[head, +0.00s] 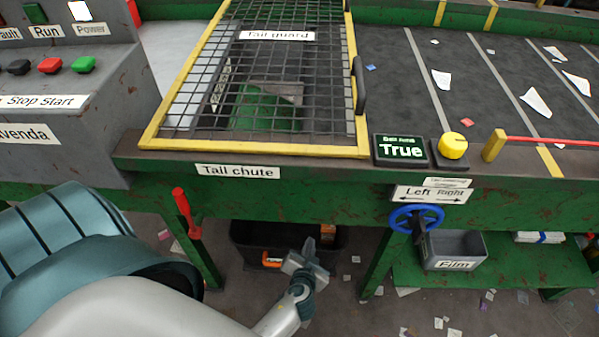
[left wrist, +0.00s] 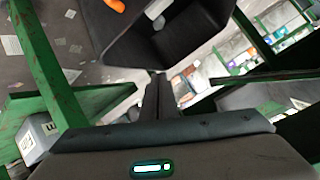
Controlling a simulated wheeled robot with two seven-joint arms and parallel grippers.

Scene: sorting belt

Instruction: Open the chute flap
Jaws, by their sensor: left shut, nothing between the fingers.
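The tail chute label (head: 238,171) is on the front edge of the green belt frame, below the yellow-framed tail guard (head: 362,130). A lever with a red handle (head: 187,213) hangs at the left front of the frame, upright and slightly tilted. I cannot make out the chute flap itself; the frame edge hides the chute's underside. My left gripper (head: 309,250) is shut and empty, low in front of the frame, over the black bin and to the right of the red lever. Its closed fingers (left wrist: 158,100) point at the bin in the left wrist view. My right gripper is not in view.
A blue handwheel (head: 417,219) and a grey Film box (head: 470,244) are to the right. Green legs (head: 375,262) flank the bin.

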